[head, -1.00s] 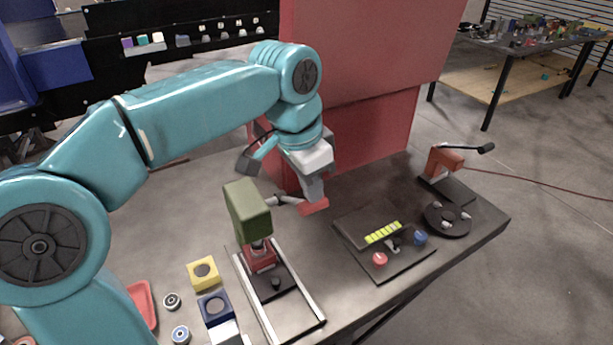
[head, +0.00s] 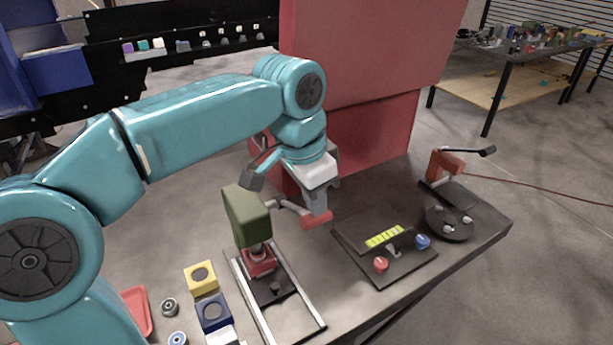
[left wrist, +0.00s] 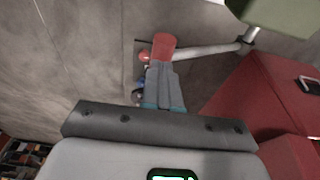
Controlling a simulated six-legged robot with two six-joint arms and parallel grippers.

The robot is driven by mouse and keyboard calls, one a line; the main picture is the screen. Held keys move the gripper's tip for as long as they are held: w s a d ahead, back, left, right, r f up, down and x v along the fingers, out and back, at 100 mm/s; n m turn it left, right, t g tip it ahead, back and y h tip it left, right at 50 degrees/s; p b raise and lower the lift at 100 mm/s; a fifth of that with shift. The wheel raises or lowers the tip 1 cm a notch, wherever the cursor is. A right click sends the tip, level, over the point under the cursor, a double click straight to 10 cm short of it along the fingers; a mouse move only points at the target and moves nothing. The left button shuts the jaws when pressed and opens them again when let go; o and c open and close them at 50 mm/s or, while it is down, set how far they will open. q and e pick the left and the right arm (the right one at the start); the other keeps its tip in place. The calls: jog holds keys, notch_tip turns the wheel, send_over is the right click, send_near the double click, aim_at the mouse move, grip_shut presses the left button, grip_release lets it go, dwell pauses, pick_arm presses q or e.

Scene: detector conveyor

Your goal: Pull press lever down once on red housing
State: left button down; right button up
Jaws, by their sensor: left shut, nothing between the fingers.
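The press has an olive-green head (head: 247,215) above a red housing (head: 258,262), which sits on a dark slide between two rails. The press lever (head: 290,207) sticks out to the right of the head and slopes slightly down to its red grip (head: 317,220). My left gripper (head: 319,212) is shut and empty, with its fingertips at the red grip from above. In the left wrist view the closed fingers (left wrist: 163,88) end at the red grip (left wrist: 164,46), on the end of the grey lever rod (left wrist: 205,51). Whether they touch it I cannot tell for certain.
A dark panel (head: 350,240) with a red knob, a blue knob and a yellow-green strip lies right of the press. A round dark fixture (head: 447,224) and an orange-red lever device (head: 446,163) stand farther right. Yellow (head: 201,279) and blue (head: 213,313) blocks lie left. A red cabinet (head: 375,130) stands behind.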

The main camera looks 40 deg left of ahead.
pick_arm(q)
jog(key=shift+f, duration=0.1)
jog(key=shift+s+d+f+b, duration=0.1)
jog(key=shift+d+f+b, duration=0.1)
jog(key=shift+f+b, duration=0.25)
jog(key=shift+s+d+f+b, duration=0.1)
jog(key=shift+d+f+b, duration=0.1)
jog(key=shift+f+b, duration=0.2)
jog(key=shift+f, duration=0.1)
jog(key=shift+d+f+b, duration=0.3)
jog(key=shift+f+b, duration=0.5)
jog(key=shift+f, duration=0.15)
jog(key=shift+s+d+f+b, duration=0.1)
jog(key=shift+d+f+b, duration=0.1)
jog(key=shift+f+b, duration=0.8)
jog(key=shift+f, duration=0.2)
jog(key=shift+b+x, duration=0.75)
jog(key=shift+x, duration=0.2)
jog(key=shift+s+f, duration=0.15)
jog(key=shift+s, duration=0.05)
